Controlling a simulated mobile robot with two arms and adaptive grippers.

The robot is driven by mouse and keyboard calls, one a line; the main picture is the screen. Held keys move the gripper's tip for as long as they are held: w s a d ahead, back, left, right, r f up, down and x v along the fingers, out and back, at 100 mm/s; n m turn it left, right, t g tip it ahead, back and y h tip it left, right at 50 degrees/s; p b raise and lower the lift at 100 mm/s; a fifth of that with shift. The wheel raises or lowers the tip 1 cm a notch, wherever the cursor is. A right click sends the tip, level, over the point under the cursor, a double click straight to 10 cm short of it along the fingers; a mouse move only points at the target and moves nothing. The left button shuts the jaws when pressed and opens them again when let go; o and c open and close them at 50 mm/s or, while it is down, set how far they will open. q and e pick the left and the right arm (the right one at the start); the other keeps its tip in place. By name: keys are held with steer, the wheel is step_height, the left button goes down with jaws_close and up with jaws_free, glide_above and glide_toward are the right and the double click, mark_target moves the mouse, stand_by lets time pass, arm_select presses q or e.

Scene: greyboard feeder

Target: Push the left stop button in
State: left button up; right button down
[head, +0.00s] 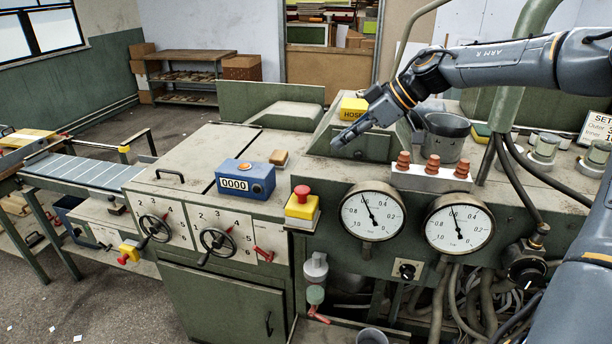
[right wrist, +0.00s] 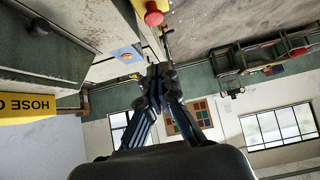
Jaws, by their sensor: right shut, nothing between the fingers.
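Two red stop buttons on yellow boxes show in the head view. One red button (head: 302,190) stands on its yellow box (head: 301,209) at the machine's middle edge; the other, a red button (head: 122,260), faces outward on a smaller box (head: 130,250) at lower left. My right gripper (head: 336,146) is shut and empty. It is above the machine top, behind and to the right of the middle button, apart from it. In the right wrist view the gripper (right wrist: 156,72) points past a red button (right wrist: 153,17) on a yellow box, probably the middle one. My left gripper is not in view.
A blue counter box (head: 245,182) and a small tan block (head: 278,158) sit on the machine top. Two round gauges (head: 372,212) are below the gripper, with brown-red knobs (head: 403,161) beside it. A yellow HOSE box (head: 353,107) and a grey bucket (head: 440,137) stand behind.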

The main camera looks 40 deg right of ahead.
steer(key=p, duration=0.3)
glide_above(299, 188)
steer(key=s+d, duration=0.2)
step_height(299, 188, down, 7)
step_height(299, 188, down, 2)
steer(key=shift+a+f+p, duration=0.15)
steer(key=shift+f+p, duration=0.05)
steer(key=shift+p, duration=0.3)
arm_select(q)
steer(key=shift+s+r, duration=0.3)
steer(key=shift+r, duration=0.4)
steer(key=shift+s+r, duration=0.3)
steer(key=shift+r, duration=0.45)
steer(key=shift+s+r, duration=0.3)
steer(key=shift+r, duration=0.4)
arm_select(e)
steer(key=shift+s+f, duration=0.1)
steer(key=shift+f, duration=0.75)
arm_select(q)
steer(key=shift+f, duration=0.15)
arm_select(e)
steer(key=shift+f, duration=0.1)
